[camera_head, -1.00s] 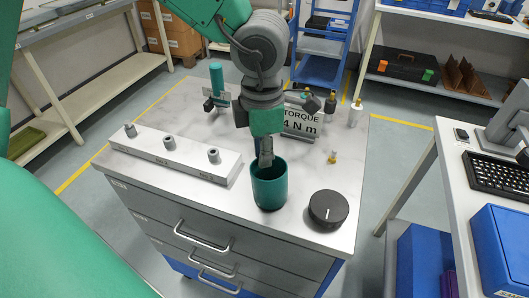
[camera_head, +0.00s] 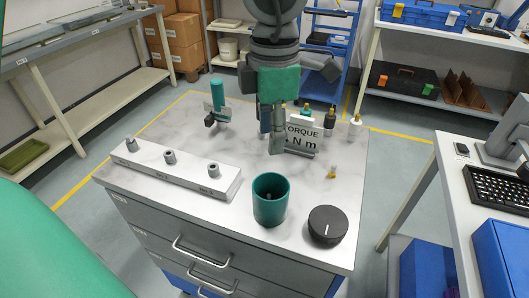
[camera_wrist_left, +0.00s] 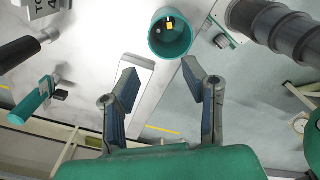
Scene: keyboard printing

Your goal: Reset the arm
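My left gripper (camera_head: 271,128) hangs above the bench, behind and above the teal cup (camera_head: 270,203), pointing down and clear of it. In the left wrist view my left gripper (camera_wrist_left: 158,68) shows its two fingers spread apart with nothing between them. The teal cup also shows in the wrist view (camera_wrist_left: 157,42), with a small yellow piece and a grey piece inside. My right gripper is not visible in either view.
A white block (camera_head: 215,184) with several grey pegs lies left of the cup. A black knob (camera_head: 327,225) sits to its right. A torque sign (camera_head: 302,142) and a teal-handled tool (camera_head: 217,96) stand toward the back. A small yellow piece (camera_head: 333,172) lies on the bench (camera_head: 310,190).

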